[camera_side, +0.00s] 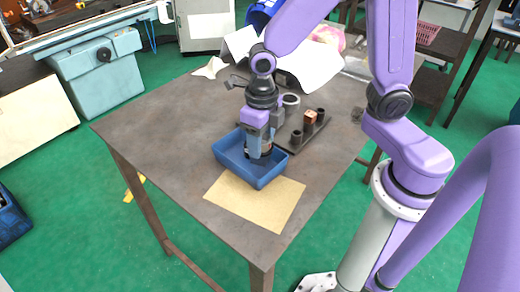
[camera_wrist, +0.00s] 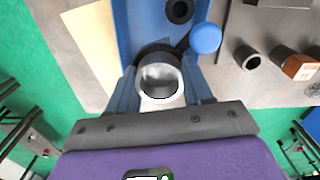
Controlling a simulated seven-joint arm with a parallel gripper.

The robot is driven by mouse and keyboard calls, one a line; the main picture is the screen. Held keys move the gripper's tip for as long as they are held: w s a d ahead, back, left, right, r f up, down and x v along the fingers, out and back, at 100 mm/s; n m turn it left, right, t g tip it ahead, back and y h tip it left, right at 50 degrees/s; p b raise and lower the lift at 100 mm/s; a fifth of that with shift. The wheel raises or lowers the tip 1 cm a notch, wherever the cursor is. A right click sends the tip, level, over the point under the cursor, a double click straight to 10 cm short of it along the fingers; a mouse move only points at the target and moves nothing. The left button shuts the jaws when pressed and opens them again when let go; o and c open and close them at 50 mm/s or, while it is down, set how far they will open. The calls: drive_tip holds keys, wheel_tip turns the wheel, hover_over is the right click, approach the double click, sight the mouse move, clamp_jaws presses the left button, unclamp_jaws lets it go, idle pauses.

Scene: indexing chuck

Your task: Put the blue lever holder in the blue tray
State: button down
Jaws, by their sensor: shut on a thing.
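My gripper (camera_side: 258,148) points down over the blue tray (camera_side: 242,174), its fingertips at or below rim height. In the wrist view, my gripper (camera_wrist: 160,70) is shut on the blue lever holder (camera_wrist: 160,80), a round metal collar with an open bore. Its dark lever runs to the upper right and ends in a blue knob (camera_wrist: 206,38). The tray (camera_wrist: 138,20) also shows there, behind the holder. A dark round piece (camera_wrist: 180,10) appears inside the tray. I cannot tell whether the holder touches the tray floor.
A dark fixture plate (camera_side: 318,130) with posts and an orange-brown block (camera_side: 310,117) stands right of the tray. A pale ring (camera_side: 291,100) is behind it. A tan sheet (camera_side: 255,201) lies in front of the tray. The table's left side is clear.

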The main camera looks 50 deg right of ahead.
drive_tip(key=shift+w+a+f, duration=0.1)
drive_tip(key=shift+w+f, duration=0.05)
drive_tip(key=shift+f, duration=1.55)
drive_tip(key=shift+f, duration=0.15)
drive_tip(key=shift+c, duration=2.4)
unclamp_jaws()
wheel_tip(320, 180, up, 12)
drive_tip(key=s+d+f+m, duration=0.1)
drive_tip(key=s+d+m, duration=0.2)
drive_tip(key=s+m, duration=0.5)
drive_tip(key=s+d+f+m, duration=0.1)
drive_tip(key=s+d+m, duration=0.2)
drive_tip(key=s+m, duration=0.5)
drive_tip(key=shift+m, duration=4.5)
